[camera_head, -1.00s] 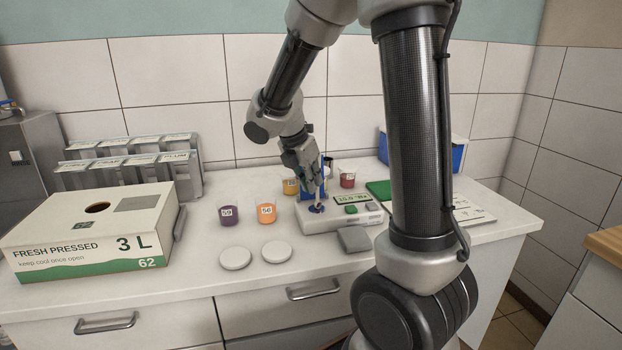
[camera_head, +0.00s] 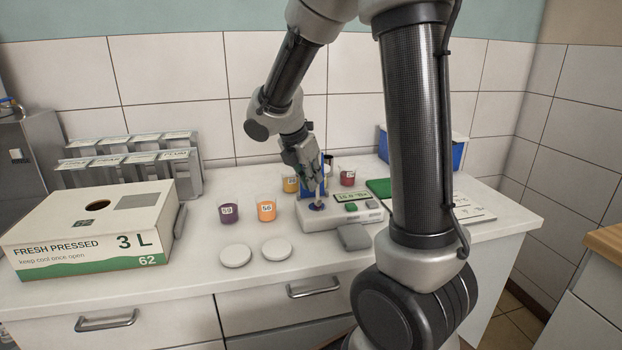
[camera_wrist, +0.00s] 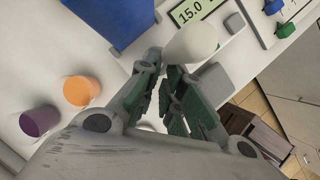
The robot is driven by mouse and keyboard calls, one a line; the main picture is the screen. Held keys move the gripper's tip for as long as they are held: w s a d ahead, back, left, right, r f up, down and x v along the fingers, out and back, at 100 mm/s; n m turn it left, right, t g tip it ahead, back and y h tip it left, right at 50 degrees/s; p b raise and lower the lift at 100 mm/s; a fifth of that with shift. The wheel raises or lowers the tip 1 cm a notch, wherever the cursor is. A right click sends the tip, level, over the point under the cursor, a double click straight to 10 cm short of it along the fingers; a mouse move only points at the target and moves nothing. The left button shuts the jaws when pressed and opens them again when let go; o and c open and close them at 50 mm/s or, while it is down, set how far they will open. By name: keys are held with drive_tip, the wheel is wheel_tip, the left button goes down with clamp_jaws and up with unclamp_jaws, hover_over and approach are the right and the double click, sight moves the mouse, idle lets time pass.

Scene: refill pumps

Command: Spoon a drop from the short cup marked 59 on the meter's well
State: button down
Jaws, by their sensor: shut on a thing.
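The purple cup marked 59 (camera_head: 228,212) stands on the counter, left of the meter; it also shows in the wrist view (camera_wrist: 38,122). The white meter (camera_head: 348,218) has a lit green display (camera_wrist: 190,12) reading about 15.0. The white rounded spoon part (camera_wrist: 192,42) shows past the fingertips in the wrist view. Whether it touches the well or carries liquid I cannot tell.
An orange cup (camera_head: 266,208) stands beside the purple one. Two white discs (camera_head: 236,256) lie in front. A juice box (camera_head: 90,235) is left.

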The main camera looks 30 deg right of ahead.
wheel_tip(320, 180, up, 8)
idle(0.7)
